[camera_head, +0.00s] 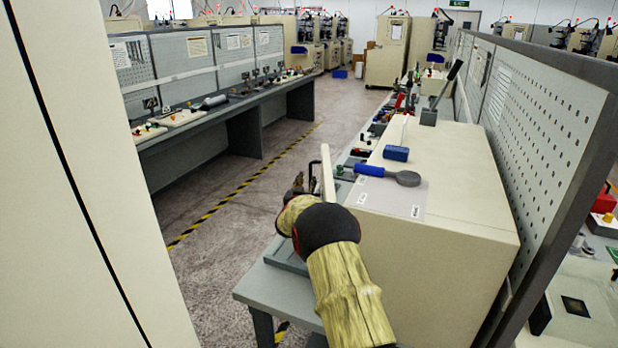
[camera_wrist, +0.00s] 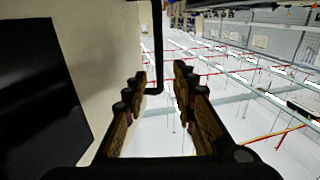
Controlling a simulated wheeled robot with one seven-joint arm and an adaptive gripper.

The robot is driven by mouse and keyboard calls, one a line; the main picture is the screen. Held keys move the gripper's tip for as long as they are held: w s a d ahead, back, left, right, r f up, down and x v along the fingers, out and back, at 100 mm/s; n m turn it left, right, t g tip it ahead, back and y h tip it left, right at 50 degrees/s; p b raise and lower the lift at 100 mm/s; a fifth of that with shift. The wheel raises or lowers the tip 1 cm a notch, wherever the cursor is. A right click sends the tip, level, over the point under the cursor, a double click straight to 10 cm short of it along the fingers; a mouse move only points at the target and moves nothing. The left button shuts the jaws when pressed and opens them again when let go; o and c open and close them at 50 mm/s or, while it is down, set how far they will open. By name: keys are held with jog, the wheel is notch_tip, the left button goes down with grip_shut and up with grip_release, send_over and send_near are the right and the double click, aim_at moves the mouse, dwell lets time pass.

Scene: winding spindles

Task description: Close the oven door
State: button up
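The oven (camera_head: 465,195) is a long cream box on the right-hand bench. Its door (camera_head: 327,175) shows nearly edge-on as a thin cream panel, standing open from the oven's left side. In the wrist view the door face (camera_wrist: 85,22) fills the left, with a dark panel (camera_wrist: 38,85) in it. A black bar handle (camera_wrist: 158,45) stands off the door, and its bent lower end lies between my fingertips. My gripper (camera_wrist: 163,95) is open, with a finger on either side of the bar. I cannot tell whether either finger touches it. In the head view my arm hides most of the gripper.
A blue-handled tool (camera_head: 385,175) and a blue block (camera_head: 396,153) lie on the oven top. A perforated panel (camera_head: 545,120) stands right of the oven. A cream upright surface (camera_head: 80,190) fills the near left. Open floor (camera_head: 235,200) lies between the benches.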

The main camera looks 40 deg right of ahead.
jog(key=shift+v, duration=2.5)
jog(key=shift+c, duration=0.4)
